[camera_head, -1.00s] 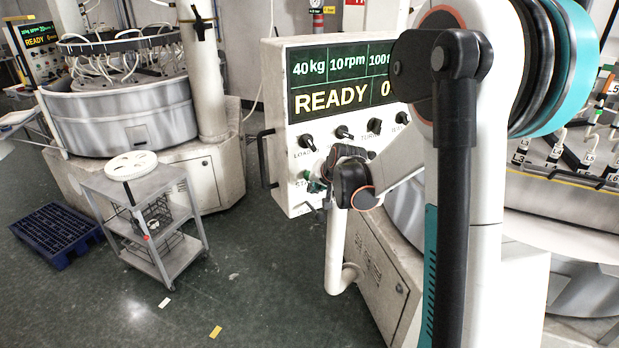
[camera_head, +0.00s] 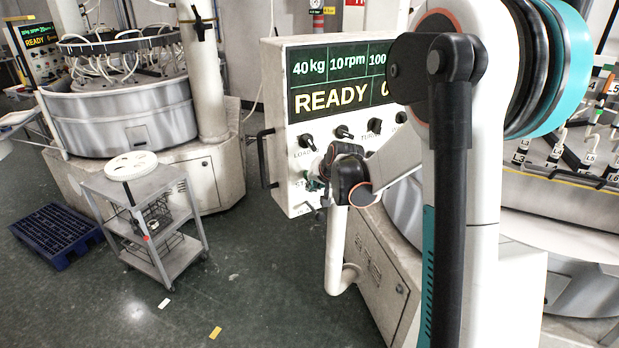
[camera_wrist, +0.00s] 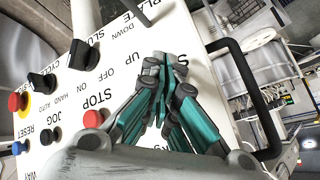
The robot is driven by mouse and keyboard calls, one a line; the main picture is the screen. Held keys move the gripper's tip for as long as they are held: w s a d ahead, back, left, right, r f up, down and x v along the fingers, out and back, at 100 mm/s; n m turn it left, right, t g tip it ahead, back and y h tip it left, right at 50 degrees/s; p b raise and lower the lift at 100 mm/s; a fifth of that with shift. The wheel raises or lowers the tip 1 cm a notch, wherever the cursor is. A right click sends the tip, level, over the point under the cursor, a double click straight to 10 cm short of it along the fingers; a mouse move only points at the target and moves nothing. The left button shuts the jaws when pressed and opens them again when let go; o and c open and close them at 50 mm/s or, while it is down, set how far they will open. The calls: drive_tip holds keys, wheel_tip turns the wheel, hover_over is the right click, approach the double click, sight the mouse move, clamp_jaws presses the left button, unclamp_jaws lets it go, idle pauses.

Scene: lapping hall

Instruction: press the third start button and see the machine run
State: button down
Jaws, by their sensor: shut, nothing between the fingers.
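The white control panel (camera_head: 277,150) of the near machine shows "40kg", "10rpm" and "READY" on its display (camera_head: 330,95). Below are a row of black knobs (camera_head: 344,132) and a partly covered "START" label. The panel (camera_wrist: 130,62) fills much of the wrist view, with a red button (camera_wrist: 93,118) by "STOP". My gripper (camera_wrist: 155,66) is shut and empty, its teal and dark fingers pointing at the panel face. The fingers cover the area beside "STOP", so the start button is hidden there. I cannot tell whether the tips touch anything.
A black handle (camera_head: 264,158) sticks out from the panel's left side. A grey trolley (camera_head: 150,190) and a blue pallet (camera_head: 55,235) stand on the floor to the left. Another machine (camera_head: 120,115) behind also reads "READY".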

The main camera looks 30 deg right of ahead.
drive_tip(key=shift+w, duration=0.45)
idle(0.4)
drive_tip(key=shift+s, duration=0.1)
drive_tip(key=shift+s+b, duration=0.3)
drive_tip(key=shift+s, duration=0.5)
drive_tip(key=shift+s, duration=0.1)
drive_tip(key=s, duration=0.5)
drive_tip(key=shift+d, duration=0.15)
drive_tip(key=shift+w, duration=0.15)
idle(0.9)
